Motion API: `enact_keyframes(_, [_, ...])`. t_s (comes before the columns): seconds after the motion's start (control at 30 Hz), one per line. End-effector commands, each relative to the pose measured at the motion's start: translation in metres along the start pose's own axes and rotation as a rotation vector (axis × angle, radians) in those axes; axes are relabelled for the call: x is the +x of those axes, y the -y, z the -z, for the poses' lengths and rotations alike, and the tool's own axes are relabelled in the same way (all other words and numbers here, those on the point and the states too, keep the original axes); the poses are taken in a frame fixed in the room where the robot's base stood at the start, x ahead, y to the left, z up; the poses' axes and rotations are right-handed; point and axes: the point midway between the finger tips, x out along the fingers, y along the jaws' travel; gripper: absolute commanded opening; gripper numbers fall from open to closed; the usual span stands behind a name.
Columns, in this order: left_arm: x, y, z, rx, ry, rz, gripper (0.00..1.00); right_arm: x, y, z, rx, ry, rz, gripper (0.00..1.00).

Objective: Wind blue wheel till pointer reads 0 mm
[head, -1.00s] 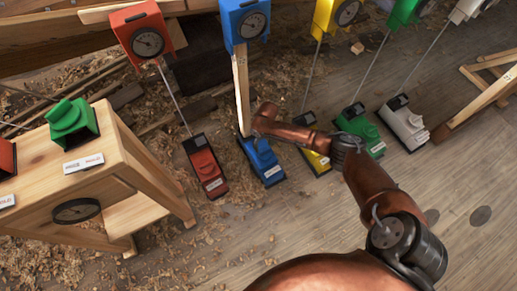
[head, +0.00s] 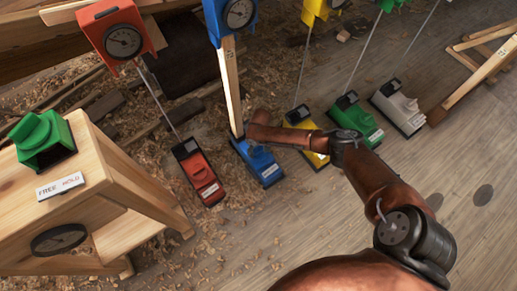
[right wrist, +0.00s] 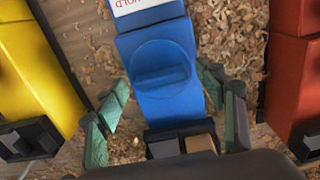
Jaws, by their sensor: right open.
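The blue wheel (right wrist: 162,68) is a round knob with a raised bar, on a blue floor unit (head: 262,168), in the right wrist view. My right gripper (right wrist: 166,85) is open, its green fingers on either side of the blue unit and wheel, not visibly closed on it. In the head view my right arm reaches over the upper end of the blue unit; its fingers are hidden there. A pale wooden post rises from the unit to a blue box with a round dial (head: 240,13). The pointer is too small to read. My left gripper is not in view.
A red unit (head: 200,172) stands left of the blue one; a yellow unit (head: 318,158), a green unit (head: 358,125) and a white unit (head: 398,108) stand right. A wooden bench (head: 105,200) with a green knob block (head: 42,140) is at left. Shavings litter the floor.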

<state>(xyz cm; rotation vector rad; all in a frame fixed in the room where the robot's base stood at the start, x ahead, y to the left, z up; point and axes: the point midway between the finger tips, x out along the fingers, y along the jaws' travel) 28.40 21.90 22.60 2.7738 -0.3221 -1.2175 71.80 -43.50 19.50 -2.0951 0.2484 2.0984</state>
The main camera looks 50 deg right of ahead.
Motion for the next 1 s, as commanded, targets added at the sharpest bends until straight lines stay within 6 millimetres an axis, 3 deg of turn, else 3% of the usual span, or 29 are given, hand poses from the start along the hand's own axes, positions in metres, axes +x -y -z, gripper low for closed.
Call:
enact_keyframes(0.23, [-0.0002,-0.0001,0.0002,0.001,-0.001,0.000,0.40,-0.0006,0.0001,0.0005,0.000,-0.001,0.000,0.62])
enact_keyframes(0.8, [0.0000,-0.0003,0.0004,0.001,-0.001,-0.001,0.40,-0.0002,-0.0001,0.0002,0.000,-0.001,0.000,0.23])
enact_keyframes(1.0, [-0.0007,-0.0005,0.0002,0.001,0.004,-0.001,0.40,-0.0005,0.0000,0.0000,0.011,0.000,0.000,0.22])
